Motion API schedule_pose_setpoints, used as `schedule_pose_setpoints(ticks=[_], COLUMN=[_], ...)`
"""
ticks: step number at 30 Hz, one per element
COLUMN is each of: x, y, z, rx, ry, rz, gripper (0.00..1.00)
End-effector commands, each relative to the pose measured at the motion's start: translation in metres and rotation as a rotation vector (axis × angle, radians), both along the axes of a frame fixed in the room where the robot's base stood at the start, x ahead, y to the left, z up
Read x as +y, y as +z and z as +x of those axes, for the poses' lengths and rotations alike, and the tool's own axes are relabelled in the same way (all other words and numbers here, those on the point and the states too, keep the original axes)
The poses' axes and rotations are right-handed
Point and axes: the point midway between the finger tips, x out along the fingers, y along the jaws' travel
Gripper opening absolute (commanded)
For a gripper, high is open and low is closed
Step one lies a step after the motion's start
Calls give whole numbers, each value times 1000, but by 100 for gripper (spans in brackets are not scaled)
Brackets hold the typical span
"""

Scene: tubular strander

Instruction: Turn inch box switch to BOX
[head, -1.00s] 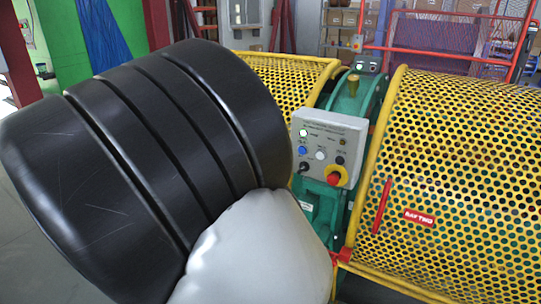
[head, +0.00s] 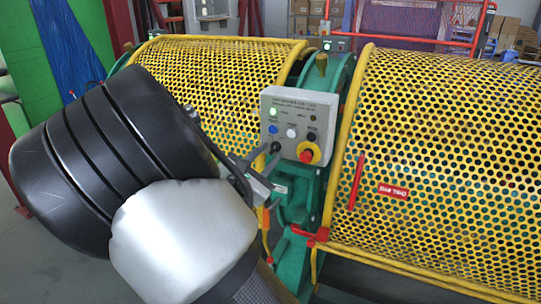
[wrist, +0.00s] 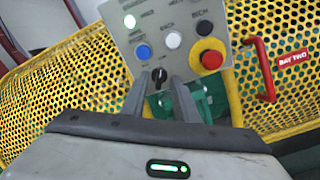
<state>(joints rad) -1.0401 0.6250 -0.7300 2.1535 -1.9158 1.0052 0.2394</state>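The grey control box (head: 298,125) stands on the green frame between the yellow guards. Its black selector switch (head: 275,147) sits at the lower left, below a blue button. In the wrist view the switch (wrist: 159,75) shows between my fingertips, its lever roughly upright; the small labels are too blurred to read. My gripper (head: 268,158) is open in front of the box's lower left. In the wrist view my gripper (wrist: 160,82) has one finger on each side of the switch, with gaps showing. How far the tips are from the panel is unclear.
A red emergency stop (head: 306,154) on a yellow base is right of the switch. A white button (head: 291,132) and a lit green lamp (head: 273,112) are above. Yellow perforated guards (head: 430,150) flank the box, and a red handle (head: 356,182) stands out on the right one.

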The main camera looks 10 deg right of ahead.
Motion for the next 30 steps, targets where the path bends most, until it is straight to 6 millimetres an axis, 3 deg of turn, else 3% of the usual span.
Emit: schedule_pose_setpoints(ticks=[6, 15, 21, 30], x=[-12, -14, -14, -14], y=[0, 0, 0, 2], z=[17, 19, 19, 19], rx=[-1, -1, -1, 10], ry=[0, 0, 0, -1], rz=[1, 1, 1, -13], gripper=[27, 27, 0, 0])
